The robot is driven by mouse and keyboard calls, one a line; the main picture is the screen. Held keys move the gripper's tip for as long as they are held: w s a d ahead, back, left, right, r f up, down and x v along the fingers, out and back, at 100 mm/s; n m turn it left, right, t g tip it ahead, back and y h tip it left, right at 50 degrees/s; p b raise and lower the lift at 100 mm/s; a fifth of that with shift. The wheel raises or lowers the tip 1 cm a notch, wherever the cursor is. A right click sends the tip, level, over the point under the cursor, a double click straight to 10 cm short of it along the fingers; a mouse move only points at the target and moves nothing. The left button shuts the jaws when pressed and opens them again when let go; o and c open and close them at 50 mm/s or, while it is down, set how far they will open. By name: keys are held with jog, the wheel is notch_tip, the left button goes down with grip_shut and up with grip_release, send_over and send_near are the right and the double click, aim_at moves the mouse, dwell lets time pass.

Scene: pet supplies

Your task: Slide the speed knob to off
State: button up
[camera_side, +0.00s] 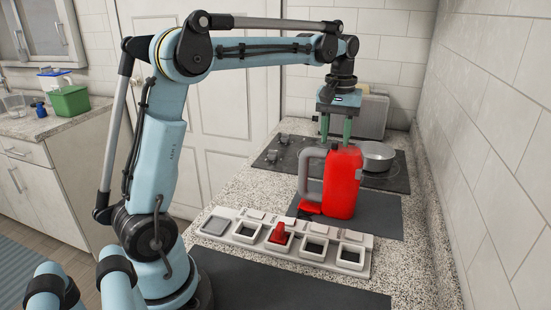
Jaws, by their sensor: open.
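My gripper (336,128) hangs pointing down with its two green fingers apart and empty. It is just above or behind the top of a red appliance (343,185); I cannot tell whether they touch. The appliance stands upright on a dark mat, with a grey loop handle (307,172) on its left side and a red part (309,207) low at its left. A speed knob and its off mark cannot be made out on it from this view.
A pale panel (222,212) with several square wells lies in front, a red piece (279,234) in one well. Behind are a dark cooktop (269,158), a metal pot (375,156) and a grey upright box (371,117). A tiled wall bounds the right. The dark mat (385,216) is bare at right.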

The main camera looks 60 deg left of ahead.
jog(key=shift+f, duration=0.3)
jog(key=shift+c, duration=0.4)
grip_shut()
